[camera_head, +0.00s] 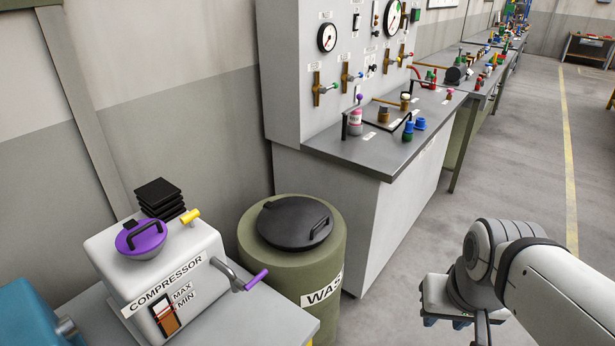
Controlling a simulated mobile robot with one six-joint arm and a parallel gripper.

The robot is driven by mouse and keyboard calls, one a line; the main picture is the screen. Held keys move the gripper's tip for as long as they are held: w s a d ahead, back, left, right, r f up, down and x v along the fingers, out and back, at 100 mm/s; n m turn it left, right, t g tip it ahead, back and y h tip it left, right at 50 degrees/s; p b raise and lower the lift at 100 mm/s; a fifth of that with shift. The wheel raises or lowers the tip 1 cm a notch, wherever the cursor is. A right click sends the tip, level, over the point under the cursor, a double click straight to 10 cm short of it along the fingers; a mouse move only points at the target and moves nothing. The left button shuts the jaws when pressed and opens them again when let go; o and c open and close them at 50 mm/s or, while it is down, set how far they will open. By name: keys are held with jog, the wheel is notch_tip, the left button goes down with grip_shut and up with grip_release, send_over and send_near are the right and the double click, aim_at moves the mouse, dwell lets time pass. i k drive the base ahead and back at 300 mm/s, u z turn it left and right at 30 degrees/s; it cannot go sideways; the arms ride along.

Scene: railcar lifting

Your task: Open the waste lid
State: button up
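The waste drum (335,262) is an olive-green cylinder with a partly visible label reading "WAS". Its round black waste lid (285,222) lies on top and looks closed. A black handle (321,228) stands up on the lid's right side. My gripper (455,318) is at the lower right, to the right of the drum and well apart from the lid. Its fingers are partly cut off by the bottom edge and hard to make out, so I cannot tell whether it is open.
A white compressor (165,262) with a purple cap and purple-tipped lever stands left of the drum. A grey test bench (350,195) with gauges and valves stands right behind the drum. Open floor (420,235) lies between the bench and my arm.

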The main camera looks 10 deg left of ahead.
aim_at(294, 222)
jog(key=u, duration=0.5)
jog(key=i, duration=0.8)
jog(key=u, duration=0.35)
jog(key=k, duration=0.85)
jog(key=u, duration=0.2)
jog(key=i, duration=0.85)
jog(key=z, duration=0.05)
